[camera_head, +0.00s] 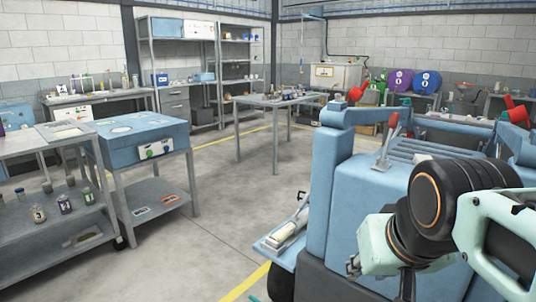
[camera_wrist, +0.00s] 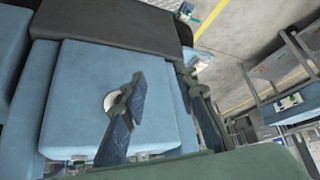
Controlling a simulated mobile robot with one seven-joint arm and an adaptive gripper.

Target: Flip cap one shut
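No cap can be made out in either view. A purple reel (camera_head: 400,80) and a blue reel (camera_head: 427,82) stand far off on the right side of the back, with a green item (camera_head: 376,88) beside them. In the wrist view my gripper (camera_wrist: 162,78) has its two dark fingers apart, with nothing between them. In the head view my arm is at the lower right, and the fingers are not clear there. My gripper is well away from the reels.
A blue box (camera_head: 140,138) with buttons sits on a stand at left. A grey shelf (camera_head: 50,215) with small jars is next to it. A metal table (camera_head: 262,101) stands mid-room. The grey floor (camera_head: 215,215) between is clear. Benches and shelving line the back walls.

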